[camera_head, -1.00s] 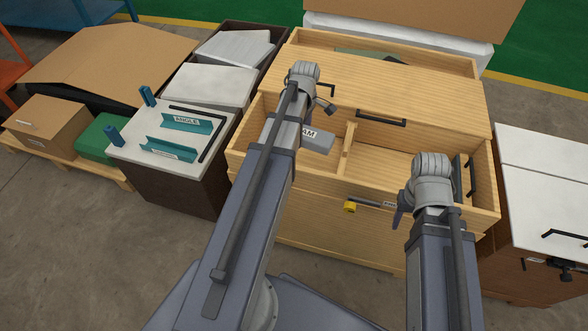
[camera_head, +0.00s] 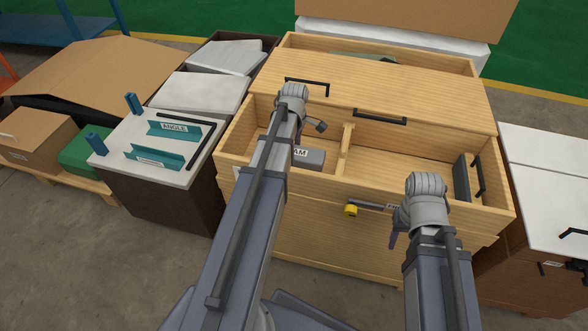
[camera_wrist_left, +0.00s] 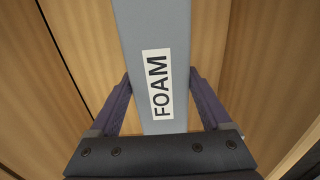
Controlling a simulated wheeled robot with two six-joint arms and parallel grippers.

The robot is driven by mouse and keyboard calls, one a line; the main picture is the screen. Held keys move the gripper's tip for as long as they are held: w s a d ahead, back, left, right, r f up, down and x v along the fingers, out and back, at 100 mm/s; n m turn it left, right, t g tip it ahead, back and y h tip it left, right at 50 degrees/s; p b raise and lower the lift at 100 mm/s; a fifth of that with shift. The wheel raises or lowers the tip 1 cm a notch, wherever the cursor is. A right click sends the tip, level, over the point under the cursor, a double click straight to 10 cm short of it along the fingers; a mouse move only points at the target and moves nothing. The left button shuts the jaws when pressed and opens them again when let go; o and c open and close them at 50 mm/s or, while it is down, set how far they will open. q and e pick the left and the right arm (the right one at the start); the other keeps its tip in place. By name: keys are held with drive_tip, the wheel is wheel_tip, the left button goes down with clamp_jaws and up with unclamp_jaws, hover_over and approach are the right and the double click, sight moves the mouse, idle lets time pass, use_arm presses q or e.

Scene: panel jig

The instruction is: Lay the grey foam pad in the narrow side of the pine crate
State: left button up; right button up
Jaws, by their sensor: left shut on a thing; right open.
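The pine crate (camera_head: 300,222) stands open in front of me, with a divider (camera_head: 345,150) splitting its front opening into a narrower left side and a wider right side. The grey foam pad (camera_head: 312,160), labelled FOAM, is inside the narrow left side, partly hidden by my left arm. My left gripper (camera_wrist_left: 160,100) is shut on the pad, with wood on both sides in the left wrist view. I cannot tell whether the pad touches the crate floor. My right gripper (camera_head: 396,232) is open near the crate's front wall; its fingertips are mostly hidden.
A dark grey block (camera_head: 462,178) stands at the right end of the wide side. A yellow-ended rod (camera_head: 351,210) is at the crate's front. A white-topped box (camera_head: 160,150) with teal angle pieces stands left, a white-lidded cabinet (camera_head: 545,190) right.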

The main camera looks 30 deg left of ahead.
use_arm(q)
drive_tip(key=shift+f+b, duration=2.1)
drive_tip(key=shift+f, duration=0.5)
drive_tip(key=shift+r, duration=0.15)
drive_tip(key=o, duration=1.3)
wheel_tip(320, 180, up, 12)
drive_tip(key=p, duration=1.2)
